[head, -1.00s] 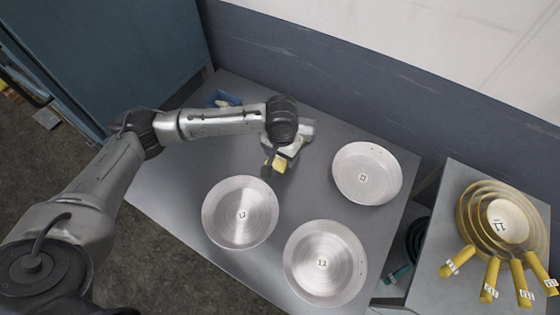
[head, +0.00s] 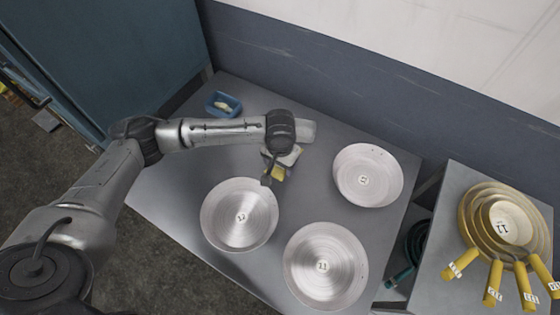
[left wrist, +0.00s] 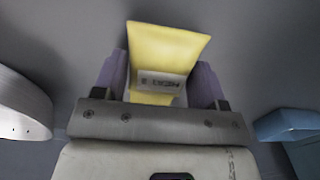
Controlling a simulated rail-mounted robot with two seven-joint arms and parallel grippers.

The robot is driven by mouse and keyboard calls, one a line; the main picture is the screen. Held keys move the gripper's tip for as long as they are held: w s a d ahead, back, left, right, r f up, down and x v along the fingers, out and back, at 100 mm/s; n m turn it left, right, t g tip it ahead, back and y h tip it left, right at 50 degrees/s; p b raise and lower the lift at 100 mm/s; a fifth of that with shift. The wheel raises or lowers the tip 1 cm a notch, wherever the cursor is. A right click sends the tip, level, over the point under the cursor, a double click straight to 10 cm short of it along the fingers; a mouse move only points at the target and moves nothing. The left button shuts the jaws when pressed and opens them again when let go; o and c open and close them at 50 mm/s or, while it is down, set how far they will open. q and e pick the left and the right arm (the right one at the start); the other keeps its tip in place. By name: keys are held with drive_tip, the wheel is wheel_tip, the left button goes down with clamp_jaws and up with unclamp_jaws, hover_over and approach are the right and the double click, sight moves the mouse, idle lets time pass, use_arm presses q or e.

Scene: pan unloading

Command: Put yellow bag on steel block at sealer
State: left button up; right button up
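The yellow bag (left wrist: 165,50), with a printed white label, is between the two purple fingers of my left gripper (left wrist: 160,88) in the left wrist view. The fingers press in on both sides of it and appear shut on it. In the head view the bag (head: 277,173) shows as a small yellow patch under my left gripper (head: 273,172), over the grey table behind the front-left pan. I cannot make out a steel block or a sealer in either view. My right gripper is out of view.
Three silver pans, front-left (head: 239,214), front-middle (head: 325,266) and back-right (head: 367,175), stand on the grey table (head: 165,190). A small blue tray (head: 223,104) holds something pale at the back left. Nested yellow-handled pans (head: 505,225) stand on a side table at right.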

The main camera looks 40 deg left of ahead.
use_arm(q)
drive_tip(key=o, duration=0.4)
wheel_tip(320, 180, up, 11)
drive_tip(key=p, duration=0.2)
drive_tip(key=shift+r, duration=0.2)
drive_tip(key=shift+o, duration=0.4)
drive_tip(key=shift+r, duration=0.5)
